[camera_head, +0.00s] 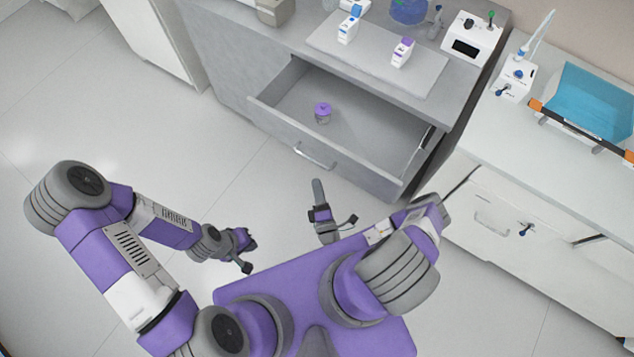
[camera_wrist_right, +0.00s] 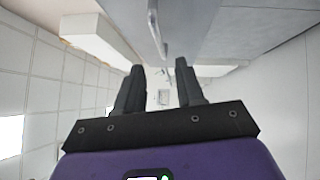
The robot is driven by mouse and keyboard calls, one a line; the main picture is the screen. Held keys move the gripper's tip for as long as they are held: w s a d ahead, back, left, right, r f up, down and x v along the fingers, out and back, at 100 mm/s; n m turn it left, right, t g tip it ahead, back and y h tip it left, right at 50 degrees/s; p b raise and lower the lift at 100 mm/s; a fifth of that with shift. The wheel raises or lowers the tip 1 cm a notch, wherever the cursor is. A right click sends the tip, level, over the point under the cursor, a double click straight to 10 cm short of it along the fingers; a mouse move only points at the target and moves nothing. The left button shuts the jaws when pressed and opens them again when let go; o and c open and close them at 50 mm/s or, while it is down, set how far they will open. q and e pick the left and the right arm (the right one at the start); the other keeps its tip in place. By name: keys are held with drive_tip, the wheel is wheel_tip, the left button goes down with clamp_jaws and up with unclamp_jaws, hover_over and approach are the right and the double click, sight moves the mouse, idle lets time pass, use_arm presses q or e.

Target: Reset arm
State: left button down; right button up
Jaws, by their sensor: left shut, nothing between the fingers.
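My left gripper (camera_head: 246,250) hangs over bare floor in front of the cabinet, at the end of my bent left arm. Its fingers are shut and empty. My right gripper (camera_head: 334,208) is in front of the open drawer, close to my body. In the right wrist view its two dark fingers (camera_wrist_right: 160,68) stand apart with nothing between them. The grey drawer (camera_head: 365,125) is pulled out, with its handle (camera_head: 314,156) facing me. A small jar with a purple lid (camera_head: 322,111) stands inside it. Neither gripper touches the drawer or jar.
Floor at left is clear.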

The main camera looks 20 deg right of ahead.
idle(0.4)
drive_tip(key=s+a+r+n+g+y+p, duration=0.1)
drive_tip(key=s+a+r+n+g+y, duration=0.15)
drive_tip(key=a+n+y, duration=0.45)
drive_tip(key=s+a+r+n+g+y+p, duration=0.1)
drive_tip(key=a+r+n+g+y, duration=0.2)
drive_tip(key=n+y, duration=0.75)
drive_tip(key=s+a+f+n+g+y, duration=0.2)
drive_tip(key=s+a+n+g+y, duration=0.15)
drive_tip(key=s+n+g, duration=0.5)
drive_tip(key=s+d+f+n+g+h, duration=0.65)
drive_tip(key=n+g+h, duration=0.3)
drive_tip(key=n, duration=0.75)
drive_tip(key=w+d+r+n+t+h+b, duration=0.1)
drive_tip(key=w+r+n+t+h+b, duration=0.1)
drive_tip(key=w+n, duration=0.6)
drive_tip(key=w+r+t+h, duration=0.1)
drive_tip(key=t+h, duration=0.1)
drive_tip(key=shift+w+n+t, duration=0.35)
drive_tip(key=shift+n, duration=0.05)
